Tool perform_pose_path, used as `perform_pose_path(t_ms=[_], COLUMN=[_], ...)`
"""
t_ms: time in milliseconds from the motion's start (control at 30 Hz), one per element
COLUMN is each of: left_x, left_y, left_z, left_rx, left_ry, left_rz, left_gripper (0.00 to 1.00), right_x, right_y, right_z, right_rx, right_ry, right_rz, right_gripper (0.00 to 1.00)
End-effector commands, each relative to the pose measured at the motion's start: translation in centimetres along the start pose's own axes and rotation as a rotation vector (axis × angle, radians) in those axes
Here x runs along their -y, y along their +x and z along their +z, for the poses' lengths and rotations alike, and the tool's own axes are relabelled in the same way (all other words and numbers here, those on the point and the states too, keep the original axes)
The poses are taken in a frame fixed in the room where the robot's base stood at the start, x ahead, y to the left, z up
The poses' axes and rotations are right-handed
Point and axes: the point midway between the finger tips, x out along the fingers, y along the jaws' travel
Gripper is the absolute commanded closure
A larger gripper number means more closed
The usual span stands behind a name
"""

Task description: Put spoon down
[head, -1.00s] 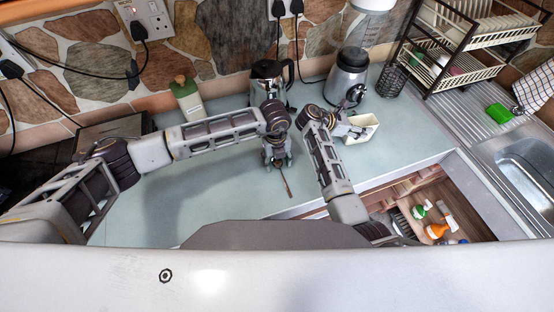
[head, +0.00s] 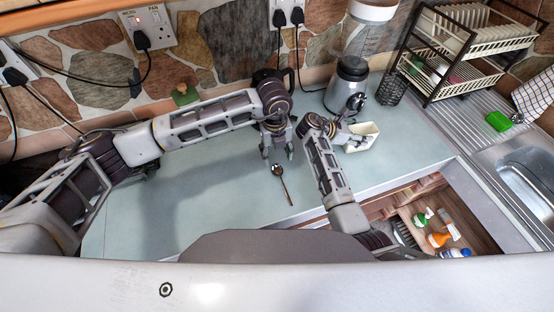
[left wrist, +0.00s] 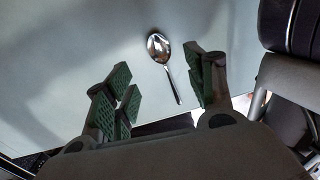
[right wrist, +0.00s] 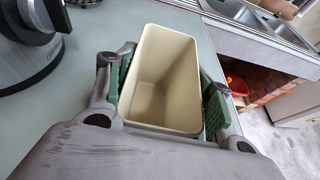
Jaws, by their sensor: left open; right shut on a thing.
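The metal spoon (head: 281,180) lies on the pale counter (head: 220,190), its handle toward the front edge. In the left wrist view the spoon (left wrist: 162,58) is seen beyond and between the fingers. My left gripper (head: 277,154) is open and empty, just behind the spoon's bowl and apart from it. It also shows in the left wrist view (left wrist: 160,85). My right gripper (right wrist: 165,90) is shut on a cream rectangular container (right wrist: 160,75), which is empty inside. In the head view the container (head: 362,138) is at the right arm's end.
A blender (head: 347,85) stands behind the right gripper, beside a dark mesh cup (head: 391,88). A kettle, mostly hidden, is behind the left gripper. A dish rack (head: 455,50) and sink (head: 530,170) are right. An open drawer (head: 400,200) holds bottles. The counter's left-middle is clear.

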Motion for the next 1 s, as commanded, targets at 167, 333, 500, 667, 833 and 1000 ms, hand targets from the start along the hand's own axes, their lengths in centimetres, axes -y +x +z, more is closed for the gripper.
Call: perform_pose_path(t_ms=[167, 333, 500, 667, 833, 1000], left_x=[0.0, 0.0, 0.0, 0.0, 0.0, 0.0], left_y=[-2.0, -2.8, -3.0, -3.0, -3.0, -2.9], left_z=[0.0, 0.0, 0.0, 0.0, 0.0, -0.7], left_rx=[0.001, -0.001, -0.001, -0.001, -0.001, -0.002], left_ry=[0.0, -0.001, -0.001, 0.0, 0.0, -0.004], left_rz=[0.0, 0.0, 0.001, 0.001, 0.001, 0.004], left_gripper=[0.45, 0.45, 0.45, 0.45, 0.48, 0.68], right_x=[0.3, 0.3, 0.3, 0.3, 0.3, 0.3], right_y=[0.2, 0.2, 0.2, 0.2, 0.2, 0.2], right_z=[-0.6, -0.6, -0.6, -0.6, -0.6, -0.6], right_rx=[-0.006, -0.006, -0.006, -0.006, -0.006, -0.006], right_ry=[-0.009, -0.009, -0.009, -0.009, -0.009, -0.009], right_rz=[-0.005, -0.005, -0.005, -0.005, -0.005, -0.005], right_gripper=[0.72, 0.72, 0.72, 0.72, 0.72, 0.72])
